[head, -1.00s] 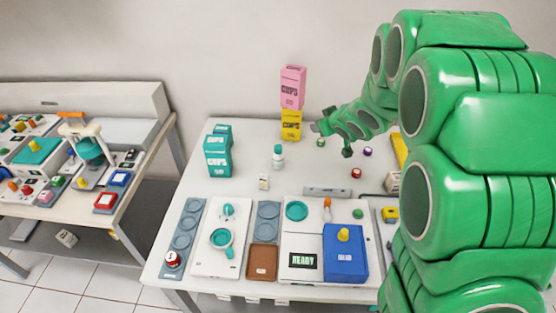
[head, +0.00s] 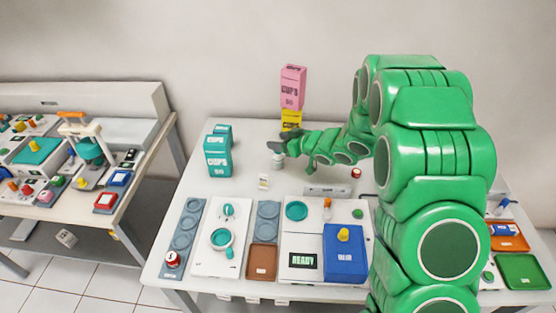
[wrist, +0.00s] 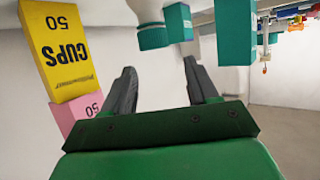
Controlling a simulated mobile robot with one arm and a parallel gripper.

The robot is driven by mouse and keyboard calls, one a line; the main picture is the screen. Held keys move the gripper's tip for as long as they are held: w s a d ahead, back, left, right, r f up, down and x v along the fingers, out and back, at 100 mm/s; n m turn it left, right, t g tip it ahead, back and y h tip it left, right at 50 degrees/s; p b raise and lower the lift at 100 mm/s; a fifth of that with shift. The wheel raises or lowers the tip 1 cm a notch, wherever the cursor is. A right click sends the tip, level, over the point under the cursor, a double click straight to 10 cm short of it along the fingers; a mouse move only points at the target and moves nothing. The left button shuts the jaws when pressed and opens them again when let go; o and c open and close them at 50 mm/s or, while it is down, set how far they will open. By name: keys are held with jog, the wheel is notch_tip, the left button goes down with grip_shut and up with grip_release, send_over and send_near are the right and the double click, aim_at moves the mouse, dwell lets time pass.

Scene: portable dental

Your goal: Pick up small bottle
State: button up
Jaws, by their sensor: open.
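The small bottle (head: 278,161) is white with a teal cap and stands upright on the white table. In the head view, my gripper (head: 281,142) hides its upper part. In the wrist view, which looks upside down, the white bottle body (wrist: 146,8) and its teal cap (wrist: 153,37) show at the top. My gripper (wrist: 162,82) is open and empty there, with its two dark fingers spread. The cap lies beyond the fingertips, roughly in line with the gap between them. I see no contact.
A yellow cups box (head: 291,119) carries a pink one (head: 292,87) just behind the gripper. Teal cups boxes (head: 217,157) stand to the left. A small pale block (head: 263,181) is in front of the bottle. Trays and devices, including a blue box (head: 345,253), fill the table's front.

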aim_at(278, 157)
jog(key=shift+f, duration=2.05)
jog(key=shift+w+a+f, duration=0.25)
jog(key=shift+a+f, duration=0.1)
jog(key=shift+f, duration=0.15)
jog(key=shift+w+a+f, duration=0.2)
jog(key=shift+a+f, duration=0.1)
jog(key=shift+f, duration=0.2)
jog(key=shift+w+a+f, duration=0.3)
jog(key=shift+w+a, duration=0.05)
jog(key=shift+a, duration=0.1)
jog(key=shift+c, duration=0.4)
jog(key=c, duration=0.9)
